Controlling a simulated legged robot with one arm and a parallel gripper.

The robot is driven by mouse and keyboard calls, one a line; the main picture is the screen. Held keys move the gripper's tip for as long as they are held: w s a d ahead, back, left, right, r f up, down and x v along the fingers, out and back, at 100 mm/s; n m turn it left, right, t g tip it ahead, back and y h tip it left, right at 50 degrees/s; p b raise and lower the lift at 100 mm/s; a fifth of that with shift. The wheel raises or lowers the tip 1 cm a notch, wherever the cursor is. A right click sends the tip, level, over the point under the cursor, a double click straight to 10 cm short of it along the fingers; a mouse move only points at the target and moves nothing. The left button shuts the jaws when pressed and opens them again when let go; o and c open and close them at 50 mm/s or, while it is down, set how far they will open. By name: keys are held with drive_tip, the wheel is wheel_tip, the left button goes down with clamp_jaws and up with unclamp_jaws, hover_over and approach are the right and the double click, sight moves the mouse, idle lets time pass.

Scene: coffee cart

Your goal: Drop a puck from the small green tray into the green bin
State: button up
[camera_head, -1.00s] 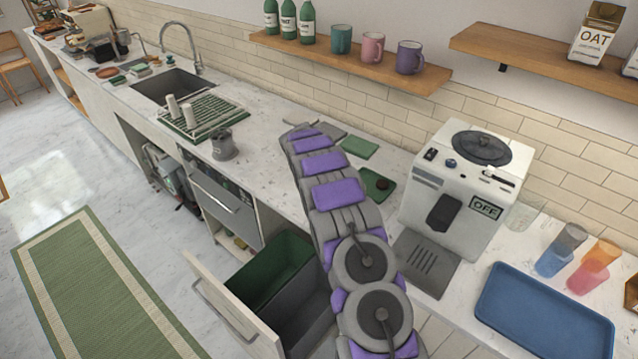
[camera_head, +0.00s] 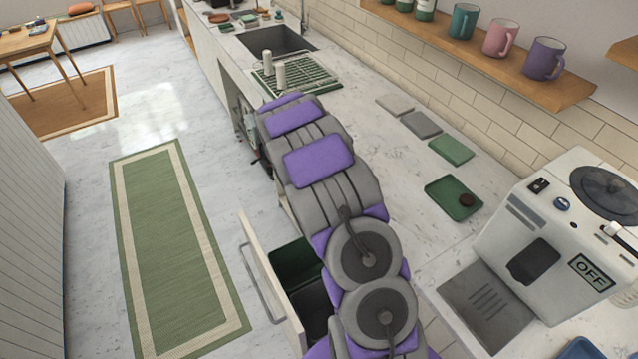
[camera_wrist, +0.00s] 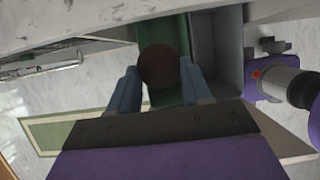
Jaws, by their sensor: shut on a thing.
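My gripper (camera_wrist: 161,82) is shut on a dark brown round puck (camera_wrist: 159,66) in the wrist view. The green bin (camera_wrist: 172,28) shows behind and around the puck there, with the puck held in front of its opening as seen by that camera; the height above it is unclear. In the head view the green bin (camera_head: 291,268) sits in the pulled-out drawer, partly hidden by my arm. The small green tray (camera_head: 439,188) lies on the counter with another dark puck (camera_head: 467,200) on it. My gripper is hidden behind my arm in the head view.
A grey bin (camera_wrist: 217,45) stands beside the green bin. The drawer front (camera_head: 262,270) juts into the aisle. The white coffee machine (camera_head: 525,235) stands at the right of the counter. Green (camera_head: 451,149) and grey mats lie behind the tray. The aisle floor with its green rug (camera_head: 175,235) is clear.

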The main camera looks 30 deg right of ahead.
drive_tip(key=shift+a+f+b, duration=0.15)
drive_tip(key=shift+f+b, duration=0.3)
drive_tip(key=shift+f, duration=0.05)
drive_tip(key=f+b, duration=0.4)
drive_tip(key=f, duration=0.1)
drive_tip(key=shift+d+b, duration=0.3)
drive_tip(key=shift+a, duration=0.1)
drive_tip(key=o, duration=0.7)
drive_tip(key=shift+r, duration=0.1)
drive_tip(key=o, duration=0.4)
drive_tip(key=p+v, duration=0.3)
drive_tip(key=v, duration=1.4)
drive_tip(key=shift+p, duration=0.4)
